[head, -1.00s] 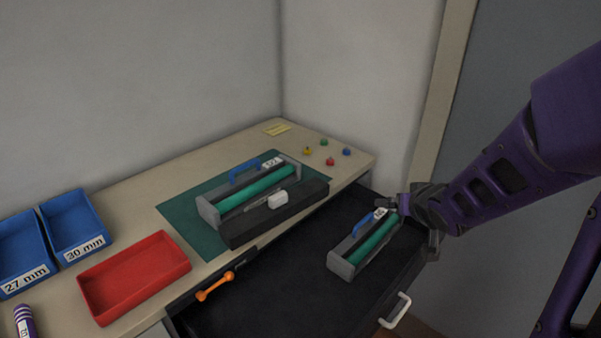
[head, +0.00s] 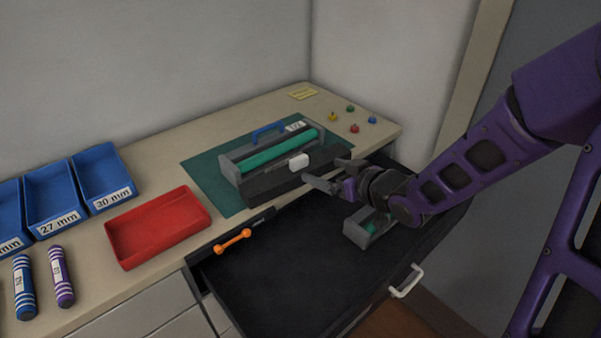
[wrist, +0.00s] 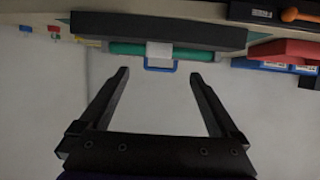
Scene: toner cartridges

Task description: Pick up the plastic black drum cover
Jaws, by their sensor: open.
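The black drum cover (head: 285,176) is a long black bar with a white block-shaped grip (head: 298,161). It lies on the green mat (head: 202,170), along the front of a grey cartridge (head: 235,165) with a green roller and blue handle. In the wrist view the cover (wrist: 150,28) spans the top, with its white grip (wrist: 159,52) centred beyond my fingertips. My gripper (head: 322,170) is open and empty, close to the cover's right part and apart from the white grip. It also shows open in the wrist view (wrist: 160,76).
A second cartridge (head: 358,234) sits in the open black drawer (head: 290,285), partly hidden by my arm. An orange tool (head: 232,241) lies at the drawer's left. A red tray (head: 160,235), blue bins (head: 50,202) and small coloured pegs (head: 354,128) are on the desk.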

